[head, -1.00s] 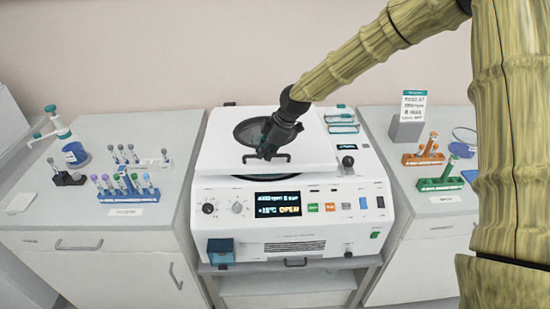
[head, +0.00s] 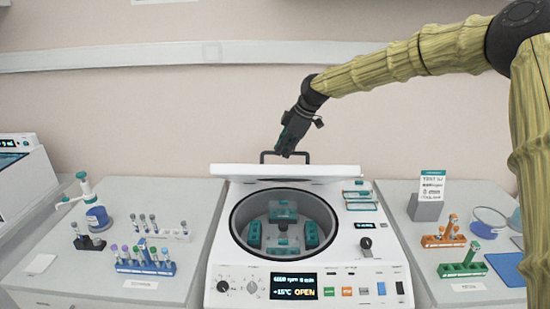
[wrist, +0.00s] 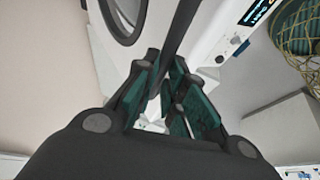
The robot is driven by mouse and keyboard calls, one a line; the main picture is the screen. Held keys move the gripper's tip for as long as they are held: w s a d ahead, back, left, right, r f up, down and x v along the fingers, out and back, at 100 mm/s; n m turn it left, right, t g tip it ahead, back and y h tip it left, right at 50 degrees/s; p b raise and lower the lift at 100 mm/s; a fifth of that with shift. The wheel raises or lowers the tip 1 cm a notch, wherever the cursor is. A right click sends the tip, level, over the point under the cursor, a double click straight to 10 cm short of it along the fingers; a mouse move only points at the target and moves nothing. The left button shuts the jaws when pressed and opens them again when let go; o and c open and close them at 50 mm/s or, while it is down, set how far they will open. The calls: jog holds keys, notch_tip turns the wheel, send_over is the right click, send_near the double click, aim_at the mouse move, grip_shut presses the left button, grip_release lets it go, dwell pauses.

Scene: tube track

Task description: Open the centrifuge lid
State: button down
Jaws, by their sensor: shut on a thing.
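The white centrifuge (head: 370,285) stands in the middle of the head view, and its display reads OPEN. Its lid (head: 335,171) is swung up at the back, seen nearly edge-on, so the round bowl (head: 239,235) with teal rotor buckets lies uncovered. The dark lid handle (head: 264,156) sticks up from the lid's raised edge. My gripper (head: 285,152) is shut on the handle from above. The wrist view shows my gripper's fingers (wrist: 165,75) around a dark bar, with the white lid and its round window (wrist: 125,12) beyond.
Left bench: a rack of capped tubes (head: 145,264) and a pipette stand (head: 97,217). Right bench: an orange rack (head: 443,240), a green rack (head: 463,269) and a grey sign block (head: 427,207). The space above the open bowl is clear.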

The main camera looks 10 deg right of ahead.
jog(key=shift+w+d+f, duration=0.15)
jog(key=shift+w+f, duration=0.05)
jog(key=c, duration=1.6)
grip_release()
jog(key=shift+f, duration=0.15)
jog(key=shift+c, duration=0.2)
jog(key=shift+o, duration=0.8)
jog(key=shift+w+f, duration=0.35)
jog(key=shift+w, duration=0.3)
jog(key=shift+s+r, duration=0.5)
jog(key=shift+r, duration=0.15)
jog(key=shift+d+r, duration=0.3)
jog(key=shift+r, duration=0.3)
jog(key=v, duration=0.9)
jog(key=shift+d+r, duration=0.25)
jog(key=shift+d, duration=0.1)
